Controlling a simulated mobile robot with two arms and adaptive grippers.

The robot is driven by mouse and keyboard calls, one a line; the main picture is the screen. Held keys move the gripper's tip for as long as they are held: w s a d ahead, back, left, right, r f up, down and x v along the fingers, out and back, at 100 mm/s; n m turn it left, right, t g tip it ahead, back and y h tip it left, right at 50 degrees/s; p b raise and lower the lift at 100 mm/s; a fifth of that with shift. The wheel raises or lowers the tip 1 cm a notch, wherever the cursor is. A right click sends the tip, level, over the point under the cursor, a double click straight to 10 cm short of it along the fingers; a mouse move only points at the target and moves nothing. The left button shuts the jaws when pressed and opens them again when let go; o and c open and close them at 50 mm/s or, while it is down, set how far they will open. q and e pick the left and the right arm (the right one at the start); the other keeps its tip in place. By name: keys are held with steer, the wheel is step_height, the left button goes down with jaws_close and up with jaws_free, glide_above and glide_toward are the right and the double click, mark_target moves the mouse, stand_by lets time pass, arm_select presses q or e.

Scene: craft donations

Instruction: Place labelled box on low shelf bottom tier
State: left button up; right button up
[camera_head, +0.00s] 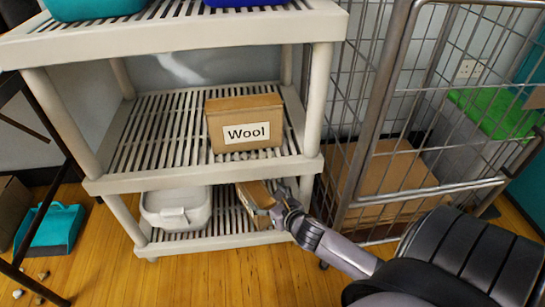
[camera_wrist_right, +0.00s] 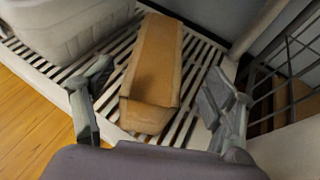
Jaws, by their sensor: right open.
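A brown cardboard box (camera_head: 255,193) is on the slatted bottom tier (camera_head: 228,222) of the pale shelf unit, right of a white bin. No label shows on its visible faces. In the right wrist view the box (camera_wrist_right: 156,65) appears to lie on the slats, its long side pointing away from me. My right gripper (camera_head: 282,204) is at the box's near end. Its fingers are open, one on each side of the box, with gaps visible on both sides. Another cardboard box labelled "Wool" (camera_head: 244,122) stands upright on the middle tier. My left gripper is out of view.
The white bin (camera_head: 176,209) fills the left of the bottom tier. A wire cage trolley (camera_head: 350,190) with a large cardboard box (camera_head: 385,175) stands close on the right. A teal dustpan (camera_head: 52,228) is on the wooden floor at left.

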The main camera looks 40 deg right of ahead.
steer(key=shift+p+v, duration=0.45)
steer(key=shift+v, duration=1.3)
